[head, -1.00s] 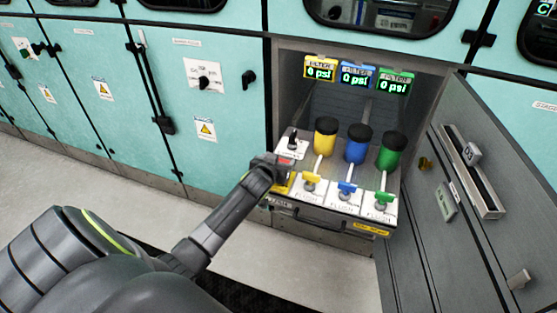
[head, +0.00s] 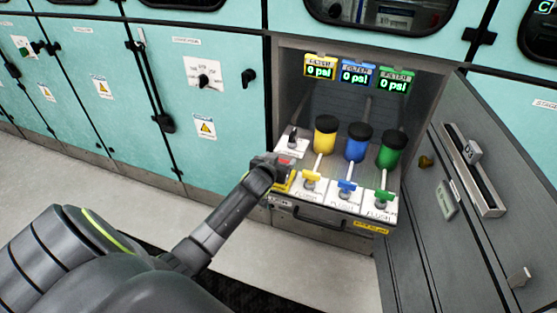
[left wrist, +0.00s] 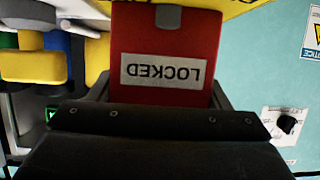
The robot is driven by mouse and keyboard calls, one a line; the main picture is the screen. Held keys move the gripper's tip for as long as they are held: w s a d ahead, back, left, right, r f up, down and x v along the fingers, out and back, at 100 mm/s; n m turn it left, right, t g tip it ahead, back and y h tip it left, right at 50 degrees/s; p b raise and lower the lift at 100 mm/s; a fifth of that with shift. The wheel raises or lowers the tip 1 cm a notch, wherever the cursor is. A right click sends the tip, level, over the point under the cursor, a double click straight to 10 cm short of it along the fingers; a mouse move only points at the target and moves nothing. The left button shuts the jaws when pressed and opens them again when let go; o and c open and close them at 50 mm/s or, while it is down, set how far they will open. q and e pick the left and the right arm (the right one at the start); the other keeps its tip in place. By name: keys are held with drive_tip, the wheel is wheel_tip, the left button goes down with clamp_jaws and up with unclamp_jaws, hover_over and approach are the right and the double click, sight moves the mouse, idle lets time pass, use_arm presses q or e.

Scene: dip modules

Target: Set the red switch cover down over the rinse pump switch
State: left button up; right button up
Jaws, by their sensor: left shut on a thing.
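My left gripper (head: 279,165) is shut on the red switch cover (head: 286,161), at the front left corner of the open drawer. In the left wrist view the red cover (left wrist: 165,45) fills the space between the fingers, with its LOCKED label upside down. A yellow piece with black lettering (left wrist: 215,7) lies just beyond it; yellow also shows below the gripper (head: 283,186). I cannot tell whether this yellow piece joins the cover. A black toggle switch on a white plate (head: 292,141) stands just behind the gripper, probably the rinse pump switch. My right gripper is not in view.
The drawer holds yellow (head: 325,136), blue (head: 358,146) and green (head: 391,150) filter canisters with black caps. Yellow, blue and green valve handles stand in front of them, close to the gripper's right. An open grey door (head: 440,240) bounds the right side.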

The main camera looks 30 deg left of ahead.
use_arm(q)
drive_tip(key=o, duration=1.1)
drive_tip(key=p+v, duration=0.1)
drive_tip(key=v, duration=1.6)
drive_tip(key=shift+s, duration=0.25)
drive_tip(key=s+a+f+m+g+h+p, duration=0.1)
drive_tip(key=s+f+g, duration=0.3)
drive_tip(key=f, duration=1.1)
drive_tip(key=s+f+g, duration=0.2)
drive_tip(key=s+f, duration=0.5)
drive_tip(key=f, duration=0.7)
drive_tip(key=s+d+f+g, duration=0.1)
drive_tip(key=s+f+g, duration=0.1)
drive_tip(key=s+f, duration=0.3)
drive_tip(key=s+d+f+g, duration=0.2)
drive_tip(key=s+f, duration=0.4)
drive_tip(key=s, duration=0.7)
drive_tip(key=s+d+f+m+g+h, duration=0.1)
drive_tip(key=s+d+f, duration=0.1)
drive_tip(key=s+f, duration=0.3)
drive_tip(key=shift+s+f+g+p, duration=0.1)
drive_tip(key=shift+s+g+p, duration=0.1)
drive_tip(key=shift+s, duration=0.85)
drive_tip(key=shift+s+f+g+p, duration=0.15)
drive_tip(key=shift+s+g+p, duration=0.05)
drive_tip(key=shift+s, duration=0.8)
